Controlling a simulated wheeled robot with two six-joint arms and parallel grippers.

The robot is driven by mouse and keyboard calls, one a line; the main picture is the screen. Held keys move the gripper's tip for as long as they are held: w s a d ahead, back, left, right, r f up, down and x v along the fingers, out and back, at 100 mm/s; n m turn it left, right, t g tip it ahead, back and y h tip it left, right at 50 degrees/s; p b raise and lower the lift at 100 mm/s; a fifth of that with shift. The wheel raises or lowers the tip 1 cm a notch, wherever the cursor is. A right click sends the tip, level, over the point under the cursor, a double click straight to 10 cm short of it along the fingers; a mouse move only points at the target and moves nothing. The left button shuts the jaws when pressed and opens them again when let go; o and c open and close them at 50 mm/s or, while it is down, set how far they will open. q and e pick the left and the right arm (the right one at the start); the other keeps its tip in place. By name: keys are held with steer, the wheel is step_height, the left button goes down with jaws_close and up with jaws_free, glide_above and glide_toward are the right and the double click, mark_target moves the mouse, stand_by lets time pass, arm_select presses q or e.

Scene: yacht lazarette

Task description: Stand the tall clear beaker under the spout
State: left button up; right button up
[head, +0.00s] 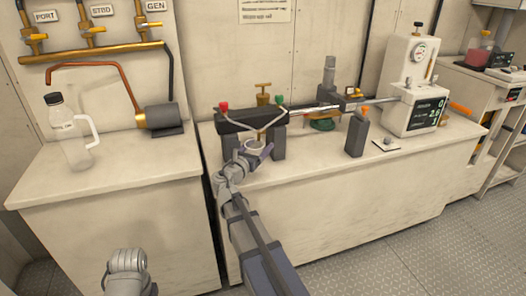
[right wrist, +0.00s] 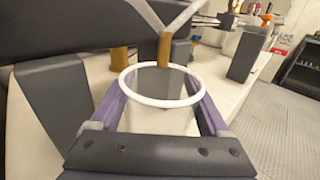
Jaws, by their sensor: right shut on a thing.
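The tall clear beaker (right wrist: 162,110) has a white rim, which also shows in the head view as a small white ring (head: 255,145). My right gripper (head: 257,152) is shut on it; its purple fingers lie on both sides of the glass in the right wrist view. The beaker looks upright, at the front of a dark bridge-like stand (head: 250,118). Two pale tubes of the stand slope down and meet in a spout (head: 262,131) near the rim. I cannot tell whether the rim is directly below it or whether the base touches the counter.
The dark stand's legs flank the beaker closely. A dark block (head: 357,135) and a white gauge unit (head: 411,85) stand to the right on the counter (head: 320,165). A clear jug (head: 70,135) stands on the left counter, beside a copper pipe and motor.

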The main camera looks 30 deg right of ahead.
steer(key=f+b, duration=0.1)
steer(key=w+d+f+b, duration=0.1)
steer(key=d+f+b, duration=0.1)
steer(key=shift+w+d+f+b, duration=0.25)
steer(key=shift+w+f+b, duration=0.05)
steer(key=shift+f+b, duration=0.1)
steer(key=shift+r, duration=0.2)
steer(key=shift+f, duration=0.15)
steer(key=o, duration=1.3)
steer(key=shift+s+a+r, duration=0.1)
steer(key=shift+r, duration=0.1)
steer(key=v, duration=1.1)
steer(key=shift+s+a, duration=0.25)
steer(key=shift+a, duration=0.1)
